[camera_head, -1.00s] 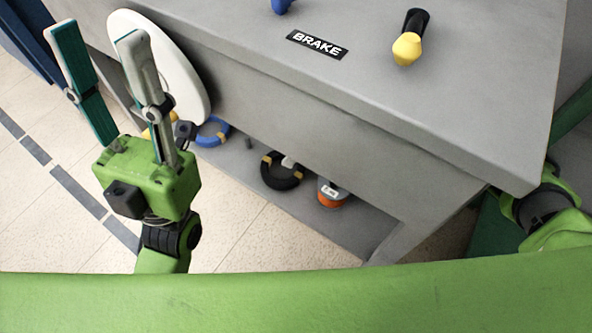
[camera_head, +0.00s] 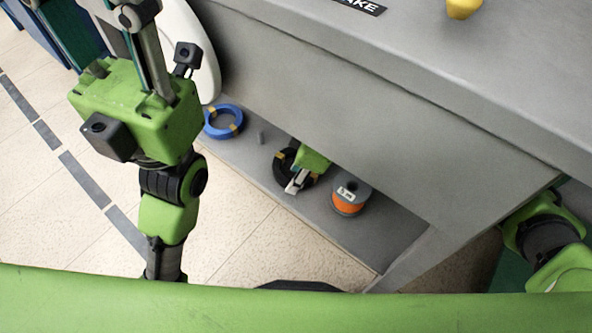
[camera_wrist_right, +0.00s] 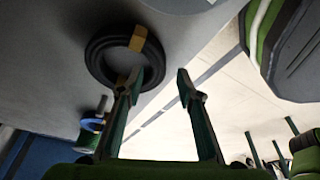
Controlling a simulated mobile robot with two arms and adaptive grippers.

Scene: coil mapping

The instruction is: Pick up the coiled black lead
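The coiled black lead (camera_head: 281,163) with tan ties lies on the low shelf under the grey bench. In the right wrist view the coil (camera_wrist_right: 96,62) is a dark ring at the upper left. My right gripper (camera_wrist_right: 158,77) is open. Its left finger overlaps the coil's lower right edge in that view; its right finger is clear of the ring. I cannot tell whether the finger touches the coil. In the head view a green part and fingertip of my right gripper (camera_head: 297,182) partly cover the coil. My left gripper (camera_head: 100,18) is open and empty at upper left, fingertips out of frame.
A blue coil (camera_head: 211,128) lies left of the black one on the shelf (camera_head: 370,235). An orange spool (camera_head: 347,204) stands to its right. The bench front (camera_head: 330,105) overhangs the shelf. A white rounded panel (camera_head: 190,45) stands at the bench's left end.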

